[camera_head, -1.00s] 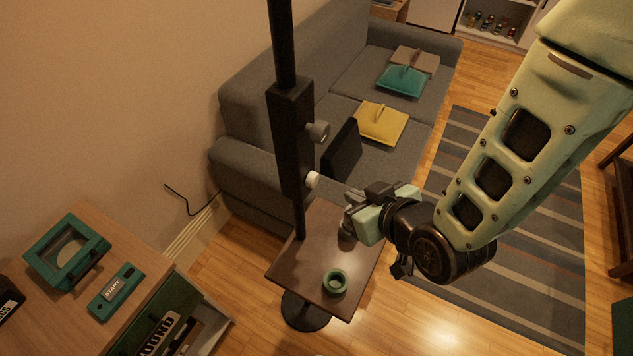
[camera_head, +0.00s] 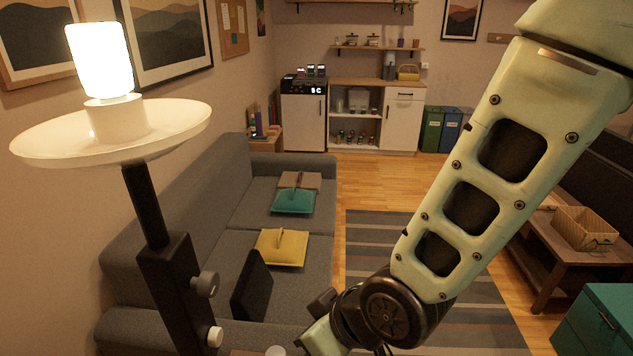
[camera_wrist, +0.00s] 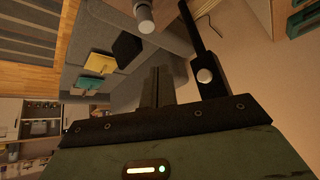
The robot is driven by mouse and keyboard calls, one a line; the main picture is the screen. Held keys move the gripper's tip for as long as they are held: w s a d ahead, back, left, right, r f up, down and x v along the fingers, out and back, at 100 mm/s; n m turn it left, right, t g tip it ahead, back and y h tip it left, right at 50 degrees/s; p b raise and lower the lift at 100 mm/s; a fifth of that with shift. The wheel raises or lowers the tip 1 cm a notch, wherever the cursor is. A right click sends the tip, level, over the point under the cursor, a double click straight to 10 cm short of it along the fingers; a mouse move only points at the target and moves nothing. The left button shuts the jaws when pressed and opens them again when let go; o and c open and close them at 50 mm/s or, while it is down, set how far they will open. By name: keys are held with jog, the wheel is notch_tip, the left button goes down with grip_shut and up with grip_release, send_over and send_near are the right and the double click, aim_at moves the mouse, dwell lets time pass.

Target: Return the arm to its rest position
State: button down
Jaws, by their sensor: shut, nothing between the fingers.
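My arm is bent in from the right in the head view, with pale green links. My gripper (camera_wrist: 158,86) shows in the wrist view with its dark fingers together and nothing between them. In the head view the gripper is low in the picture near the bottom edge, and its fingertips are not clear there. It is in the air, to the right of the lit floor lamp (camera_head: 165,262). The lamp's black pole and white knob also show close to the fingers in the wrist view (camera_wrist: 205,50).
A wooden table (camera_head: 565,255) and a teal cabinet (camera_head: 590,325) are at the right.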

jog(key=s+d+r+m+g+h+b, duration=0.1)
jog(key=s+d+r+g+h, duration=0.1)
jog(key=s+d, duration=0.2)
jog(key=s+d+r+m+g+h+b, duration=0.1)
jog(key=s+d, duration=0.4)
jog(key=d, duration=0.6)
notch_tip(320, 180, up, 2)
jog(key=shift+s+r+g+h+b, duration=0.2)
jog(key=shift+s+g+h+b, duration=0.25)
jog(key=shift+h, duration=0.55)
jog(key=shift+w, duration=0.15)
